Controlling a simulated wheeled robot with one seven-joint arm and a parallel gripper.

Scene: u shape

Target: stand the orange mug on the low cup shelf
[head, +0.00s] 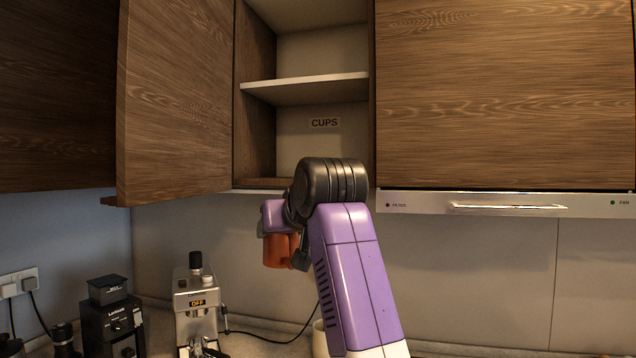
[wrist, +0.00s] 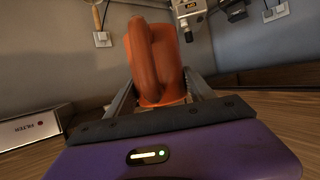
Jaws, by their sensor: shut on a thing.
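The orange mug (head: 276,251) hangs in my gripper (head: 286,258), below the open cupboard and partly hidden by my purple arm in the head view. In the wrist view the mug (wrist: 156,62) sits between the two fingers of my gripper (wrist: 160,92), its handle facing the camera. My gripper is shut on the mug. The low cup shelf (head: 268,189) is the bottom board of the open cupboard, under the "CUPS" label (head: 325,123). My arm hides part of its front edge. The mug is lower than this shelf and apart from it.
The open cupboard door (head: 178,100) stands to the left of the opening. A middle shelf (head: 305,86) is above the label. A hood (head: 500,204) is at right. A coffee machine (head: 197,300) and grinder (head: 110,318) stand on the counter. A pale vessel (head: 319,340) is partly hidden by my arm.

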